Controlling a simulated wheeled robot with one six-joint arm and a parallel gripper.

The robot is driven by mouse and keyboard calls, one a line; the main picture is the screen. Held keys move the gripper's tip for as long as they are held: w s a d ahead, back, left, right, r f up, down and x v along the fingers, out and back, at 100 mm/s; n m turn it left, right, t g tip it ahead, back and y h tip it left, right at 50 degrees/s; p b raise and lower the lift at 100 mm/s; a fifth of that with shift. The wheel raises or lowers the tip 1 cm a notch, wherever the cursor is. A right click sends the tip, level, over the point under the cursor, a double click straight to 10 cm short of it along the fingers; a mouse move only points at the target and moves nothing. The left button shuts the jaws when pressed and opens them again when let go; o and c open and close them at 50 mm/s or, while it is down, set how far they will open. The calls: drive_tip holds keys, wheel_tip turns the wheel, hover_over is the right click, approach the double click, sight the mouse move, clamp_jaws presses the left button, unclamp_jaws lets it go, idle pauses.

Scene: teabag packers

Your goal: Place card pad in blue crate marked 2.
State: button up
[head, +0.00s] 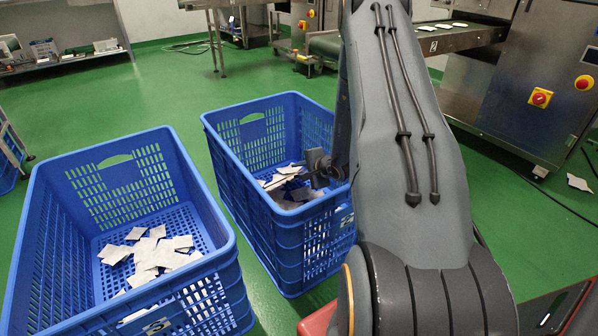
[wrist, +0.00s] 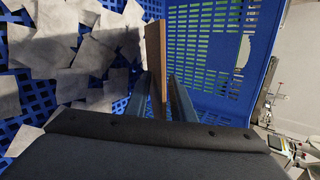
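A brown card pad (wrist: 155,50) stands on edge between the fingers of my gripper (wrist: 163,85) in the wrist view. The fingers appear closed on its lower part. In the head view my gripper (head: 325,170) is inside the right blue crate (head: 285,240), low over its contents, and I cannot make out the pad there. The left blue crate (head: 60,310) stands beside it. The crate wall (wrist: 270,65) also shows in the wrist view.
Pale teabag packets (head: 160,255) lie in the left crate, and similar ones (wrist: 85,50) lie under my gripper. My arm hides part of the right crate. Steel machines (head: 520,90) stand at the right. Green floor (head: 165,95) is free behind the crates.

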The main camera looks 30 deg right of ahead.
drive_tip(key=shift+r, duration=0.15)
drive_tip(key=shift+r+p, duration=0.35)
drive_tip(key=shift+p, duration=0.05)
drive_tip(key=a+p+v, duration=0.1)
drive_tip(key=p+v, duration=0.3)
drive_tip(key=v, duration=0.8)
drive_tip(key=shift+d+r, duration=0.15)
drive_tip(key=shift+d, duration=0.25)
drive_tip(key=shift+r+p, duration=0.1)
drive_tip(key=shift+p, duration=0.25)
